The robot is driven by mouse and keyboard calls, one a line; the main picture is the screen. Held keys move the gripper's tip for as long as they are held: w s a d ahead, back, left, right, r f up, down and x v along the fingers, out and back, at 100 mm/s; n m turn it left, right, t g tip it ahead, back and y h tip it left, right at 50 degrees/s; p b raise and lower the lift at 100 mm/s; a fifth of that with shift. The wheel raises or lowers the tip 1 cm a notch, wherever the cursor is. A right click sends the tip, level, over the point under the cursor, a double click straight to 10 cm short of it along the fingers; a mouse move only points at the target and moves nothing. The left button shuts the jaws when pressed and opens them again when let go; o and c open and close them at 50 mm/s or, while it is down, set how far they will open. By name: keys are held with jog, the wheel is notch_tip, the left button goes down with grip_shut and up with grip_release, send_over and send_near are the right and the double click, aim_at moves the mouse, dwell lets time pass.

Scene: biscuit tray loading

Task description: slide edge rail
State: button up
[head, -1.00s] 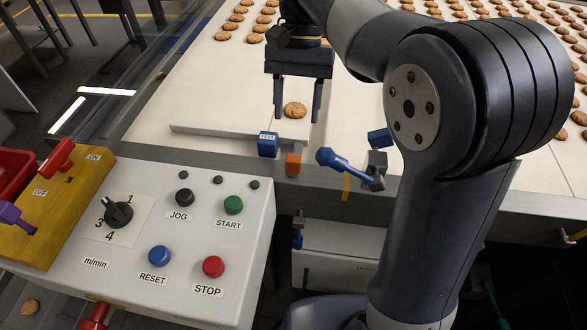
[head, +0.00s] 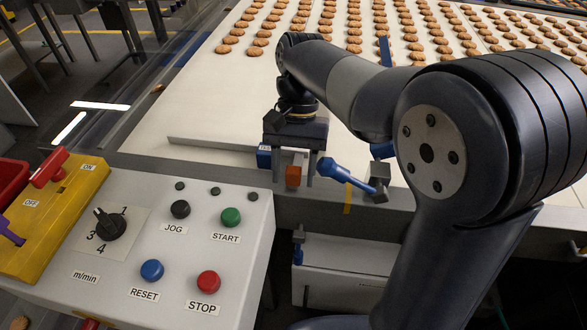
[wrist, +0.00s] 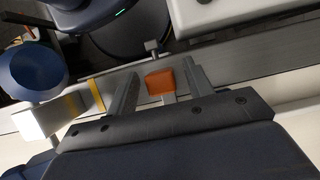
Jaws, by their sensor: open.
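The edge rail (head: 212,144) is a long, thin grey bar lying along the near side of the pale conveyor belt. An orange block (head: 293,177) sits at the conveyor's front frame. My gripper (head: 293,172) is open and points down there, with the orange block between its fingers in the picture. In the wrist view the orange block (wrist: 159,82) also shows between the two spread fingers (wrist: 160,74), with a gap on each side.
A blue-handled lever (head: 345,176) stands close to the right of my gripper. A control box (head: 130,250) with several buttons fills the front left. Rows of biscuits (head: 340,32) lie farther back on the belt (head: 215,100). The near belt is mostly clear.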

jog(key=shift+c, duration=0.3)
grip_shut()
jog(key=shift+s+r+p, duration=0.15)
jog(key=shift+s+p, duration=0.05)
jog(key=shift+p, duration=0.7)
jog(key=shift+o, duration=0.3)
grip_release()
